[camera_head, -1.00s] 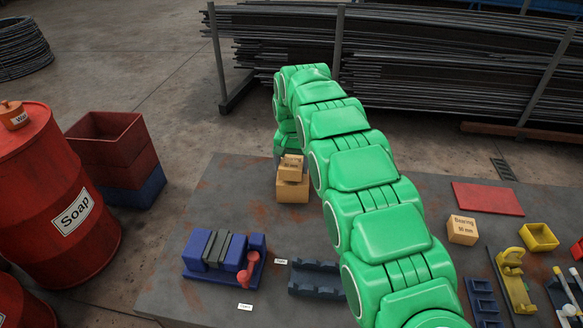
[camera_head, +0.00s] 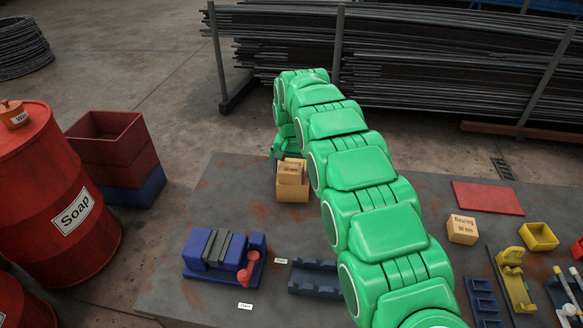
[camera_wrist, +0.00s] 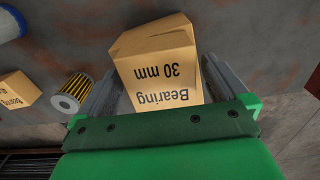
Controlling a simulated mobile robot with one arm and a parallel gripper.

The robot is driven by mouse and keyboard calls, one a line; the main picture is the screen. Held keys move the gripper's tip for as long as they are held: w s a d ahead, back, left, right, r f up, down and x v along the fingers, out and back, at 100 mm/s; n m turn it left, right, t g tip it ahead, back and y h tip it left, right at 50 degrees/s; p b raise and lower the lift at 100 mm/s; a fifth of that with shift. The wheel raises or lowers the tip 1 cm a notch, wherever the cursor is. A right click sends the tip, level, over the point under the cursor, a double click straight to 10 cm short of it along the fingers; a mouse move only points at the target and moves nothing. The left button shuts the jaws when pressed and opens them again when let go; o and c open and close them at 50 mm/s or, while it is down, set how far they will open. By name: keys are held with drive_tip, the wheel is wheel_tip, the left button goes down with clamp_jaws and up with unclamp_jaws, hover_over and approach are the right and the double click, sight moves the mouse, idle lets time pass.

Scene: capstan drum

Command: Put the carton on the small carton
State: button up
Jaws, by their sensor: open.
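In the head view a smaller carton (camera_head: 291,173) rests on top of a slightly larger carton (camera_head: 293,195) at the table's far side. The upper one looks level. In the wrist view a carton marked "Bearing 30 mm" (camera_wrist: 165,78) lies between the two fingers. My gripper (camera_wrist: 160,75) is open around it; a gap shows beside the right finger, and I cannot tell whether the left finger touches. The carton beneath is hidden in the wrist view. In the head view my gripper is just behind the stack, mostly hidden by my green arm.
Another bearing carton (camera_head: 463,229) stands at the right, near a red mat (camera_head: 487,198) and yellow bin (camera_head: 538,237). A blue fixture (camera_head: 224,257) and dark rack (camera_head: 316,278) stand in front. A filter (camera_wrist: 74,92) lies beside the gripper in the wrist view.

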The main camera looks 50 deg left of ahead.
sight(292, 166)
wheel_tip(292, 166, up, 12)
idle(0.7)
